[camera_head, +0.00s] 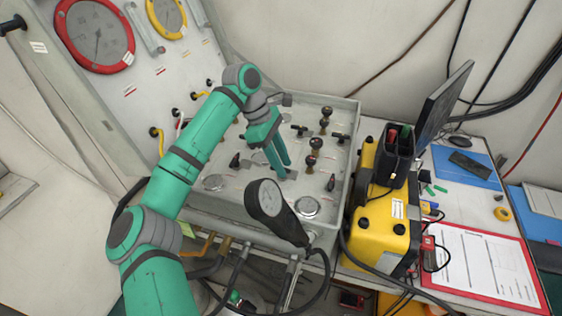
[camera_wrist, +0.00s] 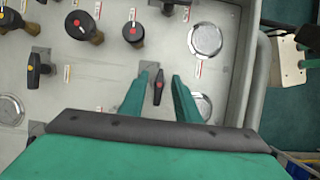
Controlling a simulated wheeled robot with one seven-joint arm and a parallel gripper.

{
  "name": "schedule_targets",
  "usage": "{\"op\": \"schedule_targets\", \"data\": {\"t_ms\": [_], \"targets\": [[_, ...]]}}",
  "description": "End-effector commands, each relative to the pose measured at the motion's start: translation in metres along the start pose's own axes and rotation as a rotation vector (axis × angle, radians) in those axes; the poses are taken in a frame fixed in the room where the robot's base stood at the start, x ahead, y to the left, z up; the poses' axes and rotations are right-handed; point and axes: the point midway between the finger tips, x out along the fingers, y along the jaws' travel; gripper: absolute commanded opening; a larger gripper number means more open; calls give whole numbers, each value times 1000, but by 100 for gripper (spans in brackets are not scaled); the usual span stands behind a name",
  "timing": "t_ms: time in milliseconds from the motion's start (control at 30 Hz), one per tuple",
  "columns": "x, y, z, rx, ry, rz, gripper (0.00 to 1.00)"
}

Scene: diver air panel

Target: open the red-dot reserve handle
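The red-dot handle (camera_wrist: 158,88) is a small dark lever with a red mark on top. In the wrist view it points nearly up and down the picture, beside a small grey plate. My gripper (camera_wrist: 160,78) is open, with one finger on each side of the handle and a visible gap on both sides. I cannot tell how deep the fingertips reach around it. In the head view my gripper (camera_head: 281,172) is low over the middle of the panel (camera_head: 265,188), and its fingers hide the handle there.
A yellow case (camera_head: 380,225) stands right of the panel.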

Motion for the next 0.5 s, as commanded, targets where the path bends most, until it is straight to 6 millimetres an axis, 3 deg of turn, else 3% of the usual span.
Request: {"op": "schedule_targets", "data": {"t_ms": [67,200,500], "targets": [[0,0,0,0,0,0,29],[0,0,0,0,0,0,1],[0,0,0,-11,0,5,0]]}}
